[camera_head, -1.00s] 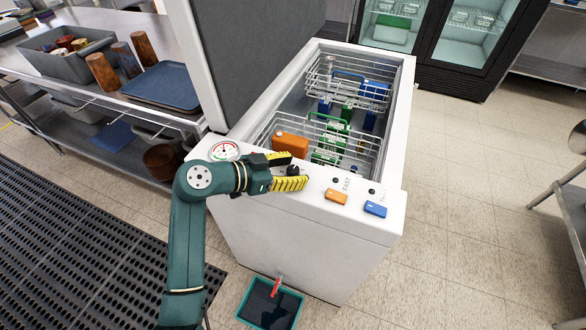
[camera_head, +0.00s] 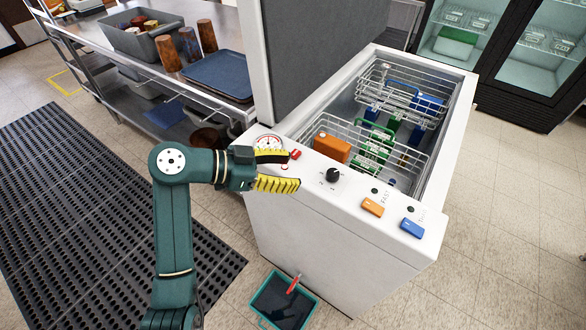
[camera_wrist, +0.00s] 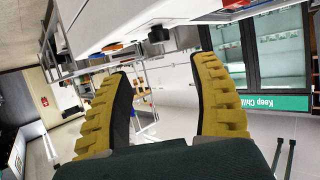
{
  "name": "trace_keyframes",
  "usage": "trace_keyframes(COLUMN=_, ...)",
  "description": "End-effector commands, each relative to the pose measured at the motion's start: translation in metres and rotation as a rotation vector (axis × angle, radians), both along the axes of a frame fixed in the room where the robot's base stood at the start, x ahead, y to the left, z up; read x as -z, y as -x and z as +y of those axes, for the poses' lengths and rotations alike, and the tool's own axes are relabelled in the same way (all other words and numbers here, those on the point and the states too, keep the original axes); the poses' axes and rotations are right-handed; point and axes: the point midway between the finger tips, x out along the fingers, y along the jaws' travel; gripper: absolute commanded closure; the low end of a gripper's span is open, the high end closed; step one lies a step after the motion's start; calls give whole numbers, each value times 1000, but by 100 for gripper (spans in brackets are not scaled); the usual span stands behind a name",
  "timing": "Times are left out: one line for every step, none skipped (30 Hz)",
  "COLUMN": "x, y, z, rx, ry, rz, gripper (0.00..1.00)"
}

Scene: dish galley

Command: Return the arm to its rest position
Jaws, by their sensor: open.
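My gripper (camera_head: 287,170) has yellow ribbed fingers spread apart with nothing between them. In the head view it is at the left front corner of the white chest (camera_head: 330,215), in front of the gauge (camera_head: 270,143) and left of the black knob (camera_head: 333,175). Whether a finger touches the panel I cannot tell. In the wrist view my gripper (camera_wrist: 168,105) also shows open and empty, with the black knob (camera_wrist: 158,34) beyond the fingertips. My teal arm reaches up from the bottom of the head view.
The chest's lid (camera_head: 318,50) stands open. Wire baskets (camera_head: 355,150) inside hold an orange box (camera_head: 332,147) and several green and blue ones. A teal tray (camera_head: 262,317) lies on the floor in front. A steel counter (camera_head: 100,50) stands at left. The black floor mat (camera_head: 85,200) is clear.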

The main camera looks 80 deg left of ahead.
Motion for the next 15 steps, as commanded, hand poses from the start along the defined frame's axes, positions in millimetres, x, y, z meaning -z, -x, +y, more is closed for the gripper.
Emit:
trace_keyframes(x=0, y=0, z=0, rx=0, ry=0, rz=0, gripper=38)
trace_keyframes(x=0, y=0, z=0, rx=0, ry=0, rz=0, gripper=38)
trace_keyframes(x=0, y=0, z=0, rx=0, ry=0, rz=0, gripper=38)
trace_keyframes(x=0, y=0, z=0, rx=0, ry=0, rz=0, gripper=38)
trace_keyframes(x=0, y=0, z=0, rx=0, ry=0, rz=0, gripper=38)
trace_keyframes(x=0, y=0, z=0, rx=0, ry=0, rz=0, gripper=38)
trace_keyframes(x=0, y=0, z=0, rx=0, ry=0, rz=0, gripper=38)
trace_keyframes(x=0, y=0, z=0, rx=0, ry=0, rz=0, gripper=38)
trace_keyframes(x=0, y=0, z=0, rx=0, ry=0, rz=0, gripper=38)
trace_keyframes(x=0, y=0, z=0, rx=0, ry=0, rz=0, gripper=38)
trace_keyframes(x=0, y=0, z=0, rx=0, ry=0, rz=0, gripper=38)
trace_keyframes(x=0, y=0, z=0, rx=0, ry=0, rz=0, gripper=38)
trace_keyframes(x=-1, y=-6, z=-3, rx=13, ry=-1, rz=0, gripper=38)
trace_keyframes(x=-2, y=-14, z=-8, rx=34, ry=-1, rz=0, gripper=38)
trace_keyframes(x=-5, y=-28, z=-18, rx=71, ry=-3, rz=-1, gripper=38)
